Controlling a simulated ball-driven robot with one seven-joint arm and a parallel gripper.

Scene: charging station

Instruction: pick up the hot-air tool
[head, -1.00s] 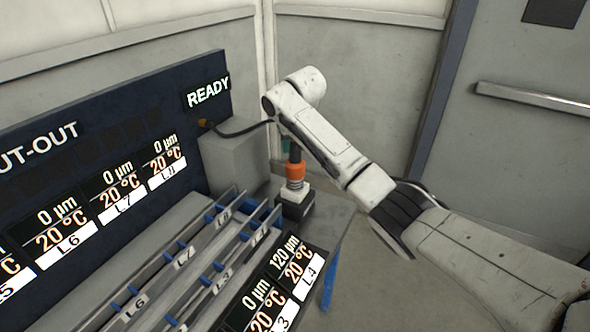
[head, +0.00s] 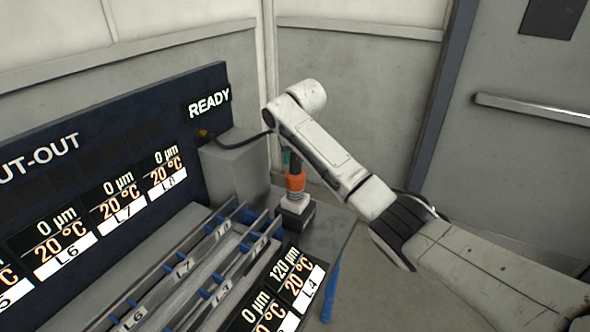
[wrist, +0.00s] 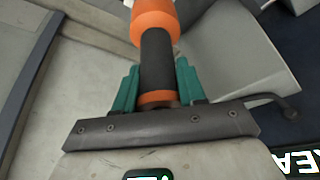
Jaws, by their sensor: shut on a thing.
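The hot-air tool has an orange body and a black grip. In the head view its orange part (head: 295,182) shows below my wrist, over a small pale and dark stand at the back end of the bench. In the wrist view the black grip of the hot-air tool (wrist: 158,62) runs up between the green fingers of my gripper (wrist: 157,85). The fingers are closed on it from both sides. The tool looks upright in the head view. Whether its lower end still touches the stand (head: 296,212) cannot be told.
A grey box (head: 235,168) with a dark cable stands left of the tool. A dark panel (head: 85,130) with displays, one reading READY, rises behind the bench. Slotted rails (head: 190,270) fill the bench front. Open floor lies right of the bench.

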